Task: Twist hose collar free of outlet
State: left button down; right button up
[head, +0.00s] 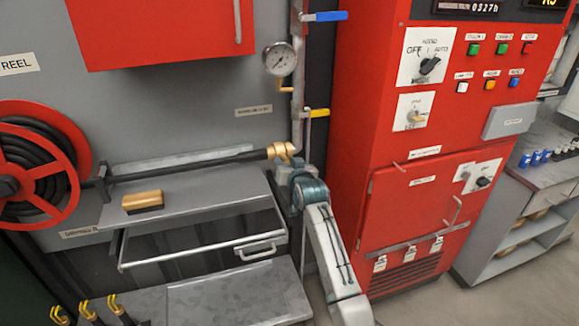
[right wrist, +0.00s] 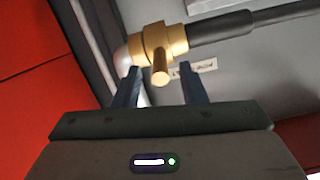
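The brass hose collar (head: 281,151) joins the end of the black hose (head: 195,161) to the outlet pipe (head: 297,130). In the right wrist view the collar (right wrist: 160,42) is just beyond my fingertips, with a brass lug (right wrist: 160,74) sticking down from it. My right gripper (head: 287,164) is just below the collar in the head view. In the right wrist view my right gripper (right wrist: 160,80) has its two fingers apart on either side of the lug, with gaps between. I cannot tell whether the fingertips touch the collar. My left gripper is not in view.
A grey shelf (head: 200,193) with a wood-backed brush (head: 143,201) lies below the hose. A red hose reel (head: 38,165) is at the left. A pressure gauge (head: 280,59) is above, and a red pump cabinet (head: 350,120) stands close at the right.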

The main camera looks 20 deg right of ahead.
jog(key=s+r+b, duration=0.1)
jog(key=s+b, duration=0.1)
jog(key=s, duration=0.8)
jog(key=shift+s+d+r, duration=0.15)
jog(key=shift+s+r, duration=0.15)
jog(key=shift+r, duration=0.1)
